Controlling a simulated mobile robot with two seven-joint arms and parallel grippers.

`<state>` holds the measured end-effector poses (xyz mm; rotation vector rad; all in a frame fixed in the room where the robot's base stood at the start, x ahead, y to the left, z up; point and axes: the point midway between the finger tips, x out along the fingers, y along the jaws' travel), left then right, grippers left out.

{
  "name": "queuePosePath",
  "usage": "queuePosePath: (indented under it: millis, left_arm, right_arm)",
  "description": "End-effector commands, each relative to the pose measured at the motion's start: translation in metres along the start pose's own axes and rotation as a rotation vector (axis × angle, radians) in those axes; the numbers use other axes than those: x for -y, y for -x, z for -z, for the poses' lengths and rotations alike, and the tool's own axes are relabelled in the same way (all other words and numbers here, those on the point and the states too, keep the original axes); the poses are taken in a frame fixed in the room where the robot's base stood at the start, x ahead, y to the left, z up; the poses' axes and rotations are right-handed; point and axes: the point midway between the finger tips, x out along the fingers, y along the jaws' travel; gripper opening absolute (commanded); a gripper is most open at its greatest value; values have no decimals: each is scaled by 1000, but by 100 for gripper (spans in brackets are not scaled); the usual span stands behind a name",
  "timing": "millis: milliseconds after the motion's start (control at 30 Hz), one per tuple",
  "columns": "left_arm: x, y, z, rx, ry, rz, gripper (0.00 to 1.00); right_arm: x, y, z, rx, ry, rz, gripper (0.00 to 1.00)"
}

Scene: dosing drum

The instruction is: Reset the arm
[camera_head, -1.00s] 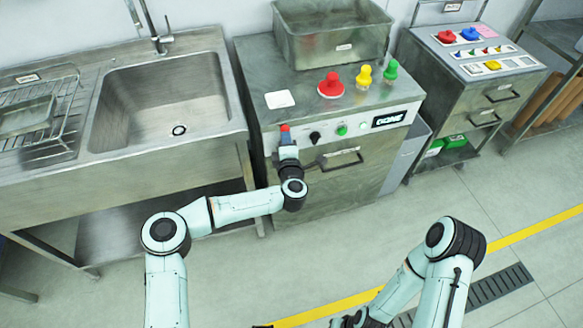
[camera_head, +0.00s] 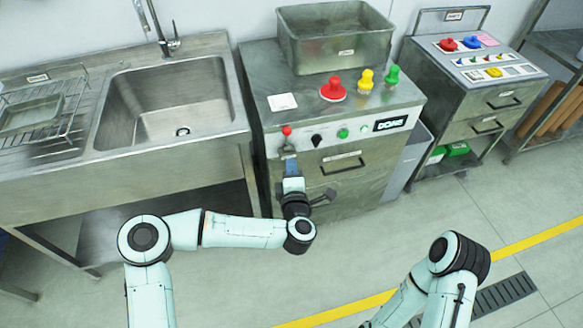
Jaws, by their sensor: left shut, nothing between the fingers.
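My left gripper (camera_head: 289,153) is in front of the upper left part of the grey metal machine (camera_head: 345,197), just below the small red button (camera_head: 286,130) on its front panel. It is shut and empty, and a gap shows between it and the button. The panel also carries a black knob (camera_head: 316,140), a green button (camera_head: 343,133) and a display (camera_head: 390,123) that seems to read DONE. My right arm shows at the lower right, but its gripper is outside the picture.
On the machine's top stand a metal bin (camera_head: 336,42), a white card (camera_head: 282,102) and red (camera_head: 333,89), yellow (camera_head: 366,79) and green (camera_head: 392,76) knobbed pieces. A sink (camera_head: 165,106) adjoins at left. A drawer cabinet (camera_head: 478,95) stands at right. Open floor lies in front.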

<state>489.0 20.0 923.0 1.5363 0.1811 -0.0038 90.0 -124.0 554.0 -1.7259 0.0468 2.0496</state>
Motion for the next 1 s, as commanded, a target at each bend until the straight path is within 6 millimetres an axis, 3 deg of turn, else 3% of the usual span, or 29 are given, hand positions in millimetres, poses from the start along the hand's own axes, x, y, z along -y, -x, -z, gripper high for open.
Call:
queuePosePath:
  millis: [367,467,567,667,767,900,1000]
  left_arm:
    - [0,0,0,1,-1,0,0]
    - [11,1,-4,32,-36,15,0]
    - [47,7,-12,128,-148,66,0]
    - [108,24,-17,285,-318,167,0]
    - [177,56,-9,459,-487,301,0]
    - [260,116,23,686,-667,514,0]
    - [304,169,56,839,-755,678,0]
  right_arm:
    - [0,0,0,0,0,0,0]
    - [1,2,0,-1,0,0,0]
    - [3,7,0,-2,1,1,0]
    - [6,14,1,-5,2,2,0]
    - [9,22,2,-8,3,3,0]
    - [13,32,4,-13,5,4,0]
    - [16,39,6,-16,6,5,0]
